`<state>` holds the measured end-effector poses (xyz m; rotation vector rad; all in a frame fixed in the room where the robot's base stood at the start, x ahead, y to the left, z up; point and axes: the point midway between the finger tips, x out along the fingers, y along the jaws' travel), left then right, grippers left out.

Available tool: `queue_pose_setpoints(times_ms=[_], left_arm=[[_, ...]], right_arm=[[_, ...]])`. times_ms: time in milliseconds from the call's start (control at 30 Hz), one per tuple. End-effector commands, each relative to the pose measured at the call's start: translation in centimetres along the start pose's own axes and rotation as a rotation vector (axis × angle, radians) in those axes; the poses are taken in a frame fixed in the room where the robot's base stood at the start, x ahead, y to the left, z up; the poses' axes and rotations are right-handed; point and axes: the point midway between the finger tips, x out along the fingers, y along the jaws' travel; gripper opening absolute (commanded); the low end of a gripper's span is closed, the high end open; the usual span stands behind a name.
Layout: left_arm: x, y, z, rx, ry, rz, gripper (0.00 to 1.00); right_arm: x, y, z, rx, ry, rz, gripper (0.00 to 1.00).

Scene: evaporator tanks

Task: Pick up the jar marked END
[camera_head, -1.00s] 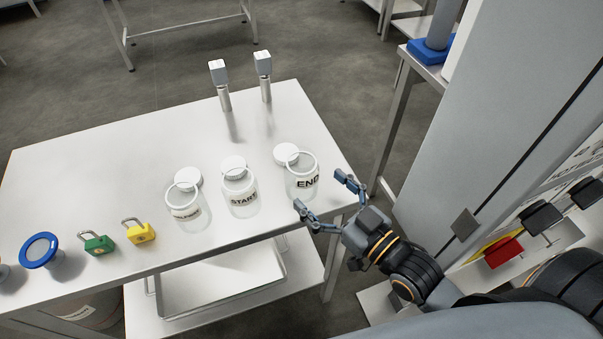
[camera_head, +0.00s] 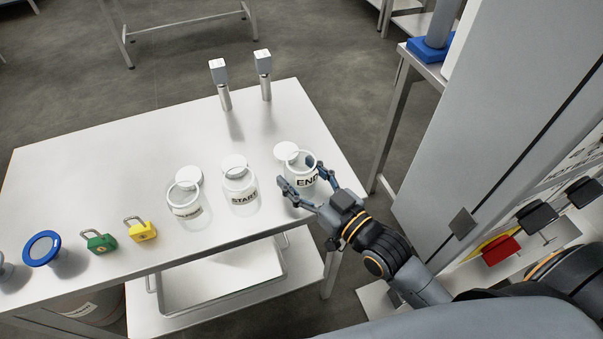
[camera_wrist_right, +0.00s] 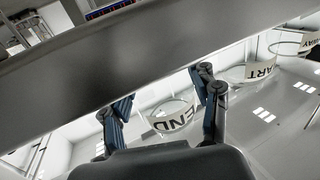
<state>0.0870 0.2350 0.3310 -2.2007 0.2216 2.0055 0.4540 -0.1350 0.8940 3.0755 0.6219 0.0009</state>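The clear glass jar marked END (camera_head: 305,182) stands upright on the white table, with a white round lid (camera_head: 287,151) behind it. In the right wrist view the END jar (camera_wrist_right: 172,118) shows between the two fingers, its label upside down. My right gripper (camera_head: 302,180) is open, with its fingers on either side of the END jar. I cannot tell whether the fingers touch the glass. In the right wrist view the right gripper (camera_wrist_right: 165,100) has its fingers spread apart. My left gripper is not in view.
The jar marked START (camera_head: 241,197) stands left of END, and another labelled jar (camera_head: 185,203) further left. A yellow padlock (camera_head: 140,230), a green padlock (camera_head: 99,242) and a blue-rimmed object (camera_head: 42,248) sit near the front-left. Two white-topped devices (camera_head: 221,84) (camera_head: 264,76) stand at the back.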

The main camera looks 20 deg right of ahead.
Motion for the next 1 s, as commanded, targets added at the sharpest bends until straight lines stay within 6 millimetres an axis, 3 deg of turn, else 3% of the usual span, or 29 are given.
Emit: queue_pose_setpoints(times_ms=[100, 467, 633, 800, 900, 1000], left_arm=[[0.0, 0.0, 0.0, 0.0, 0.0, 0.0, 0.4], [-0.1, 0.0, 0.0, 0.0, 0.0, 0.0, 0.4], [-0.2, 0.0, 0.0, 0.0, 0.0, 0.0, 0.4], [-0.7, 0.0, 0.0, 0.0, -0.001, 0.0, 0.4], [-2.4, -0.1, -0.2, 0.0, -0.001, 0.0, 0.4], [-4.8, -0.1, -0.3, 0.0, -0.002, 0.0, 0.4]], right_arm=[[0.0, 0.0, -0.1, 0.0, 0.001, 0.0, 0.26], [0.0, 0.0, -0.8, -0.001, 0.003, 0.001, 0.26], [0.0, 0.0, -3.5, 0.0, 0.008, 0.002, 0.26], [-3.2, -1.7, -7.6, 0.003, 0.004, 0.002, 0.26], [-5.1, -2.7, -10.2, 0.004, -0.006, 0.001, 0.26], [-6.8, -3.6, -11.1, 0.005, -0.01, 0.001, 0.26]])
